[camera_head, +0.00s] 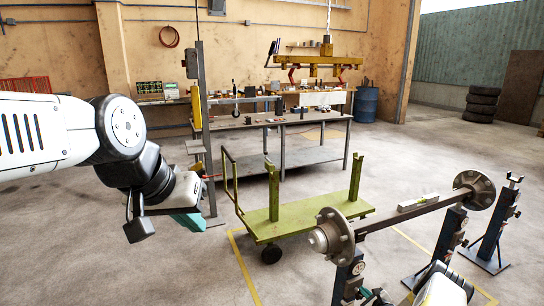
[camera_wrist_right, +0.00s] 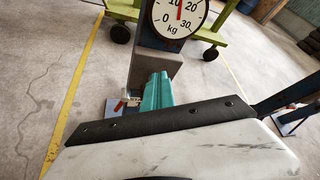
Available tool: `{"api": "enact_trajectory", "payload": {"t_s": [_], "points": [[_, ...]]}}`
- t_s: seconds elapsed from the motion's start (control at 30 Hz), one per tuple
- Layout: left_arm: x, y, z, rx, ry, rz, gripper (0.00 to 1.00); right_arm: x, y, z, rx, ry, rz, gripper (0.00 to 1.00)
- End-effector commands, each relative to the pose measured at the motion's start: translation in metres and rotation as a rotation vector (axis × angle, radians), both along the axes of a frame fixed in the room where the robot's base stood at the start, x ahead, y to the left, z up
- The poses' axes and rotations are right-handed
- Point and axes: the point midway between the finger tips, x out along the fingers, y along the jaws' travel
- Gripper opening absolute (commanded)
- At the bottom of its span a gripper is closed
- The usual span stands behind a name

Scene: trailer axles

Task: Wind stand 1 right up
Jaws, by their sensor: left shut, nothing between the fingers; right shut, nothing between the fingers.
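A blue stand (camera_head: 348,282) is under the near hub of a dark axle (camera_head: 410,212), partly cut off by the frame's bottom. Another blue stand (camera_head: 449,235) is by the axle's far end, and a third blue stand (camera_head: 497,228) is to its right. I cannot tell which is stand 1. My right gripper (camera_wrist_right: 155,92) has teal fingers, shut and empty, in front of a grey post with a round kg dial (camera_wrist_right: 180,15). A small red-tipped part (camera_wrist_right: 119,105) shows left of the fingers. My left gripper (camera_head: 188,222) is shut and empty, left of the green trolley.
A flanged hub (camera_head: 335,237) and a farther hub (camera_head: 474,190) end the axle; a grey level-like bar (camera_head: 418,202) lies on it. The green trolley (camera_head: 300,215) stands behind. A workbench (camera_head: 310,150) is farther back. Floor at the front left is clear.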

Motion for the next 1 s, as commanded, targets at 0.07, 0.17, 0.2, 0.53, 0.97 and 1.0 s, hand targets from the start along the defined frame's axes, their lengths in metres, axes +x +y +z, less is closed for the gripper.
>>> {"api": "enact_trajectory", "payload": {"t_s": [0.07,0.17,0.2,0.53,0.97,1.0], "points": [[0.000,0.000,0.000,0.000,0.000,0.000,0.00,-0.001,0.001,-0.001,0.001,0.004,-0.001,0.00],[0.000,0.000,0.000,0.000,0.000,0.000,0.00,-0.002,0.003,-0.002,0.000,0.004,0.000,0.00],[0.000,0.000,0.000,0.000,0.000,0.000,0.00,-0.003,0.005,-0.002,0.000,0.004,0.000,0.00],[0.000,0.000,0.000,0.000,0.000,0.000,0.00,-0.006,0.013,-0.005,0.002,0.003,0.000,0.00],[0.000,0.000,0.000,0.000,0.000,0.000,0.00,-0.010,0.023,-0.012,0.001,0.002,-0.001,0.00],[0.000,0.000,0.000,0.000,0.000,0.000,0.00,-0.010,0.024,-0.013,0.001,0.002,-0.001,0.00]]}}
